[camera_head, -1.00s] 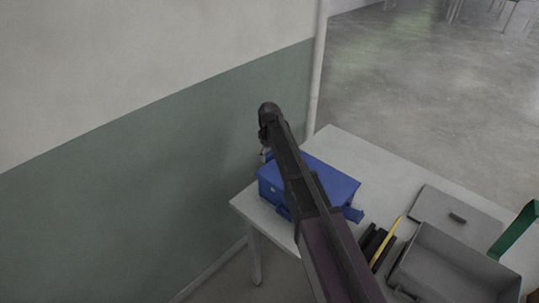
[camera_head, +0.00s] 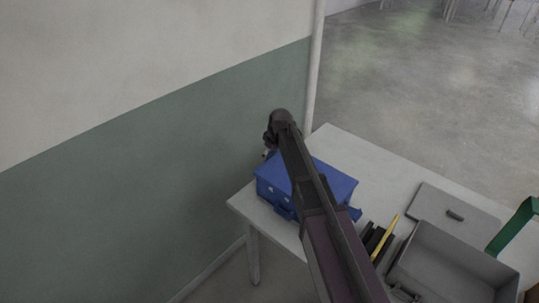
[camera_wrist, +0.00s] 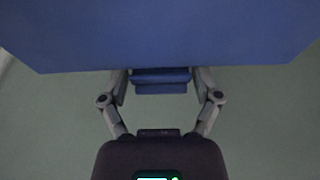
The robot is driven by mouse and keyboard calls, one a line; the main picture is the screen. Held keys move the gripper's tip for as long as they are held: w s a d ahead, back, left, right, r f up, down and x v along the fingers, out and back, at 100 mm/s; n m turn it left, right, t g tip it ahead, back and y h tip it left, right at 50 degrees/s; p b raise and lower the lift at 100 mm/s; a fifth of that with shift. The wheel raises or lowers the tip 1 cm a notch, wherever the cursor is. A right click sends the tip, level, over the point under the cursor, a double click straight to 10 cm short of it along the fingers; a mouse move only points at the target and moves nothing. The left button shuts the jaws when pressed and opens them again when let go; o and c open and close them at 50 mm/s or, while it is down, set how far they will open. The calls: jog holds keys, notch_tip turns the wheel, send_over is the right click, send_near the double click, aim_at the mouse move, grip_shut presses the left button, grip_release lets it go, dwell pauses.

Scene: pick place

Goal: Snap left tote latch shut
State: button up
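The blue tote (camera_head: 335,180) stands on the table beside the wall, partly covered by my arm in the head view. A blue latch tab (camera_head: 355,214) juts out at its right end, and a blue handle-like part (camera_head: 282,211) shows on its front. In the wrist view, the tote (camera_wrist: 160,35) fills the top. A stepped blue latch (camera_wrist: 160,82) projects from its edge, between my gripper's (camera_wrist: 160,80) two spread fingers. There are gaps on both sides of the latch. My gripper is open, and its fingertips are close to the tote edge, partly hidden.
The wall (camera_head: 200,170) runs close along the table's (camera_head: 390,175) left side. To the right are a grey open bin (camera_head: 455,262), a flat grey lid (camera_head: 450,212), dark strips with a yellow one (camera_head: 385,238) and a green part (camera_head: 513,228). The table's far middle is clear.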

jog(key=shift+o, duration=0.4)
jog(key=shift+a, duration=0.1)
jog(key=shift+w, duration=0.1)
